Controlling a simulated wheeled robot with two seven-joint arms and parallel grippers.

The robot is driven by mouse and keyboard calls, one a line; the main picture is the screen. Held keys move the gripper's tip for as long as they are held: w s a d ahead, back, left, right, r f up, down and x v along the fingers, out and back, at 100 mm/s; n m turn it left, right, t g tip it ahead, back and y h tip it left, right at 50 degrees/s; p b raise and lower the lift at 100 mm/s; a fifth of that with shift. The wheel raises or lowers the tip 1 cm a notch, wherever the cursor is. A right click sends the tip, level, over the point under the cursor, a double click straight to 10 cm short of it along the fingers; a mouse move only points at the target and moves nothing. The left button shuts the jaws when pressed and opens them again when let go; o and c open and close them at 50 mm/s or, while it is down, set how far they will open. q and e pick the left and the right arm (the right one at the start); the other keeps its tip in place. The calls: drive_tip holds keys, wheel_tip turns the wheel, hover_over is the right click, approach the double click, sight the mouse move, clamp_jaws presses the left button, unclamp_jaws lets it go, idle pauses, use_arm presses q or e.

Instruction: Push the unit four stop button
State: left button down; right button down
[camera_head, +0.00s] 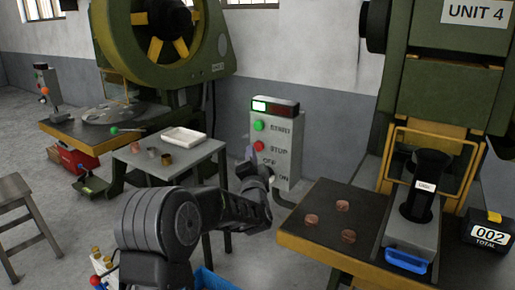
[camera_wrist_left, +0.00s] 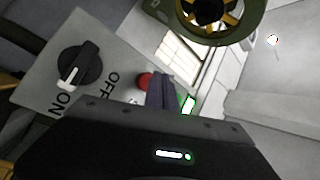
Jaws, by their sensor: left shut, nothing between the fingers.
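A grey control box (camera_head: 289,150) stands beside the Unit 4 press. It carries a green START button (camera_head: 258,126), a red STOP button (camera_head: 258,146) and an OFF/ON knob, mostly hidden by my arm in the head view. My left gripper (camera_head: 251,155) is shut and empty, just below the STOP button. In the left wrist view its fingers (camera_wrist_left: 160,90) lie right beside the red button (camera_wrist_left: 144,81) and partly cover it. I cannot tell whether they touch. The black knob (camera_wrist_left: 78,64) shows clearly there. My right gripper is not in view.
A small grey table (camera_head: 185,158) with a white tray (camera_head: 183,138) is left of the box. A lit indicator lamp (camera_head: 260,106) tops the box. A stool (camera_head: 25,210) stands far left.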

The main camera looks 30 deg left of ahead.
use_arm(q)
drive_tip(key=shift+w, duration=0.15)
idle(0.3)
drive_tip(key=shift+w, duration=0.25)
drive_tip(key=shift+w, duration=0.5)
idle(0.6)
drive_tip(key=shift+s, duration=0.9)
drive_tip(key=s, duration=0.5)
drive_tip(key=shift+b, duration=0.35)
drive_tip(key=shift+d, duration=0.1)
idle(0.8)
